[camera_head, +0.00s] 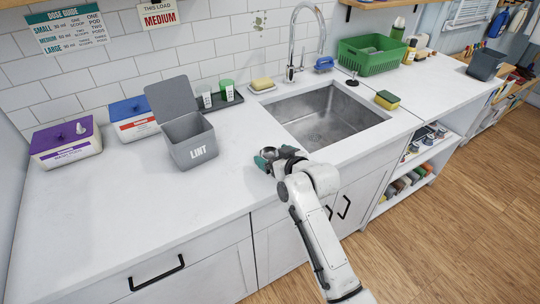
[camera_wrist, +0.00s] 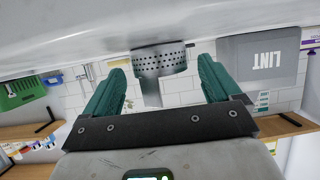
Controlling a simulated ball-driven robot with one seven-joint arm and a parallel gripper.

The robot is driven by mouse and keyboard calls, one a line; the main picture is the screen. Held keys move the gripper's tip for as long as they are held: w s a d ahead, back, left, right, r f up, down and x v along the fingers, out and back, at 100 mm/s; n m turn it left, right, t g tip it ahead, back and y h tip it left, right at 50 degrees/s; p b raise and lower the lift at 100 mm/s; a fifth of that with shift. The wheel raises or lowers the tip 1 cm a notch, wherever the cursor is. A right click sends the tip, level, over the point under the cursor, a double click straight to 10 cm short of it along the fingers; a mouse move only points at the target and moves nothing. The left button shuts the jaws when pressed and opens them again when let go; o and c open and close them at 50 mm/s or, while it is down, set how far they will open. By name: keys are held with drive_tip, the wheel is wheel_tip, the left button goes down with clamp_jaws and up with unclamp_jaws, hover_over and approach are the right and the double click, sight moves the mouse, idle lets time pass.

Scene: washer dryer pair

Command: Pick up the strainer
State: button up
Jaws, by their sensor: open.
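The strainer (camera_wrist: 172,62) is a small metal cup with rows of holes. In the wrist view, which is upside down, it sits on the white counter, with a plain grey part extending from it toward the lower picture. My gripper (camera_wrist: 161,70) is open, with one green finger on each side of the strainer and visible gaps between. In the head view the strainer (camera_head: 271,152) is a small grey shape at the counter's front, left of the sink. My gripper (camera_head: 273,158) is around it there, and its fingers partly hide it.
The sink (camera_head: 325,115) is right of my gripper. A grey LINT bin (camera_head: 190,145) stands to the left, with a dark tray (camera_head: 222,103) behind it. The front-left counter (camera_head: 130,215) is clear.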

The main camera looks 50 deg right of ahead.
sight(270, 149)
drive_tip(key=shift+x, duration=1.3)
drive_tip(key=c, duration=1.2)
drive_tip(key=shift+o, duration=0.2)
drive_tip(key=shift+r, duration=0.15)
